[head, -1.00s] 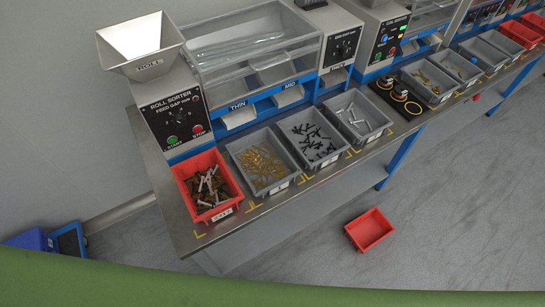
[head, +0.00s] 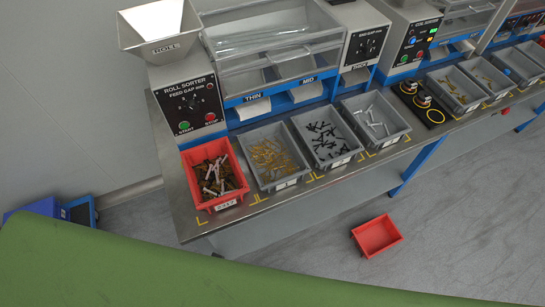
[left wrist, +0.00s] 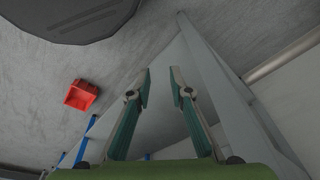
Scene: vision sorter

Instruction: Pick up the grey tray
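Several grey trays stand in a row on the bench. One grey tray (head: 268,188) holds brass-coloured pieces, the grey tray (head: 324,166) beside it holds black screws, and a third grey tray (head: 388,142) holds a few silvery pieces. More grey trays stand farther right along the bench. In the left wrist view my left gripper (left wrist: 161,80) is open, with nothing between its fingers and no grey tray in sight. It does not show in the head view. My right gripper is in neither view.
A red tray (head: 191,182) of mixed pieces stands at the bench's left end, beside the brass pieces. The roll sorter (head: 185,100) stands behind it. An empty red tray (head: 376,236) lies on the floor, also in the left wrist view (left wrist: 81,95). The floor around it is clear.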

